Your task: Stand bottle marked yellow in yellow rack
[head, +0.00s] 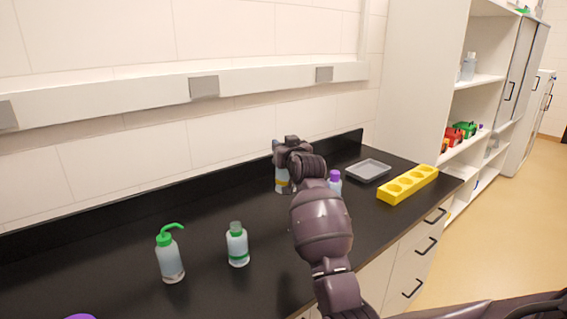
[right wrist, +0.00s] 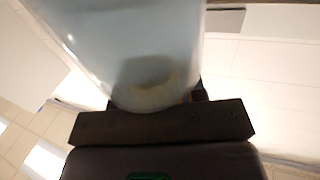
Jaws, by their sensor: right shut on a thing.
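The yellow rack (head: 408,184), a block with a row of several round holes, lies at the right end of the black bench. My right gripper (head: 286,158) is shut on a pale bottle with a yellow-orange band (head: 282,182), over the bench at the back. The bottle looks roughly upright, and the gripper and arm hide part of it. In the right wrist view the pale translucent bottle (right wrist: 130,45) fills the upper middle, close against the dark gripper. I cannot tell whether its base touches the bench. My left gripper is not in view.
A purple-capped bottle (head: 335,182) stands just right of my arm. A grey tray (head: 369,170) lies left of the rack. A green-marked bottle (head: 237,246) and a green-topped wash bottle (head: 169,257) stand at the left front. Shelves (head: 462,143) stand beyond the bench.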

